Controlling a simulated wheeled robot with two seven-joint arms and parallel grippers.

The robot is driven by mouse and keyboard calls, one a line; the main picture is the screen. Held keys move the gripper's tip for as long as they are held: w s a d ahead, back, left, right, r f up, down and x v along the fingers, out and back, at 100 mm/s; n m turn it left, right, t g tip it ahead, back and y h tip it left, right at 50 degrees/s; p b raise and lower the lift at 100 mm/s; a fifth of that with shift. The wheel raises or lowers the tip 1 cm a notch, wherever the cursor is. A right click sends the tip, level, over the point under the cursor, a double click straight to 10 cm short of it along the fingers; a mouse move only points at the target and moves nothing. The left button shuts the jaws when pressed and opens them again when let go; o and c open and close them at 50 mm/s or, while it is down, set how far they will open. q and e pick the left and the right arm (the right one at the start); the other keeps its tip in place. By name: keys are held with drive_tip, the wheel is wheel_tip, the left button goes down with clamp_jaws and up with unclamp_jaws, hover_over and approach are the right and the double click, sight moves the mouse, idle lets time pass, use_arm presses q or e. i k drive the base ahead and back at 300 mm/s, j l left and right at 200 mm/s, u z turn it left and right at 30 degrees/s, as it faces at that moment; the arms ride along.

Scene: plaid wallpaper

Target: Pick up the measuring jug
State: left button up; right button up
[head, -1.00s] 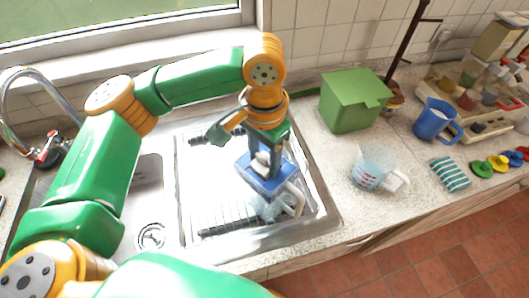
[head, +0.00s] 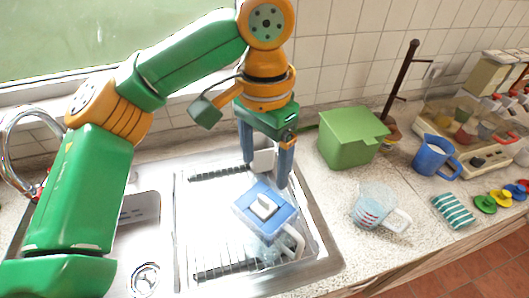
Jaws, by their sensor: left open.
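A clear measuring jug (head: 369,207) with red markings and a white handle stands upright on the counter right of the sink. A second clear jug (head: 290,239) with a blue lid (head: 263,210) and a pale handle stands on the sink's drainer. My left gripper (head: 265,175) is open and empty, pointing down above and just behind the blue lid, with a gap between its blue-grey fingers. It is left of the red-marked jug and clear of it. My right gripper is not in view.
A green lidded box (head: 345,139) stands behind the measuring jug. A blue jug (head: 433,157), a striped cloth (head: 453,210) and several coloured discs lie to the right. The metal sink (head: 225,268) and tap (head: 14,130) are at left. Bare counter lies around the measuring jug.

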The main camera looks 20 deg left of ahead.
sight(376, 200)
drive_tip(key=k+l, duration=0.85)
